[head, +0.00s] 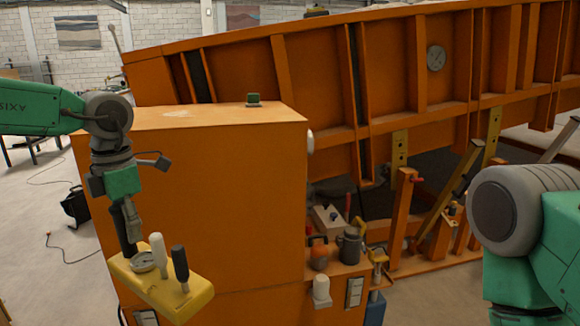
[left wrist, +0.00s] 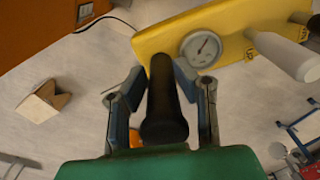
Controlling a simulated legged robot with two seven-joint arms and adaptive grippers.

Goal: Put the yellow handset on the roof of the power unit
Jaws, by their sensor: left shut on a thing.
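The yellow handset (head: 150,283) has a round gauge, a white lever and black handles. My left gripper (head: 131,222) points down and is shut on one upright black handle of it. The handset hangs in the air in front of the left part of the power unit (head: 205,215), below its roof. The power unit is a big orange box with a flat roof (head: 190,118). In the left wrist view the fingers (left wrist: 162,85) sit either side of the black handle (left wrist: 163,115), with the yellow body (left wrist: 165,40) beyond. My right gripper is out of view.
A small green block (head: 253,99) sits at the roof's back edge; the rest of the roof looks clear. The orange sandbed (head: 300,70) slants up behind the unit. A dark jug (head: 349,245) and other items stand on a low ledge at right.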

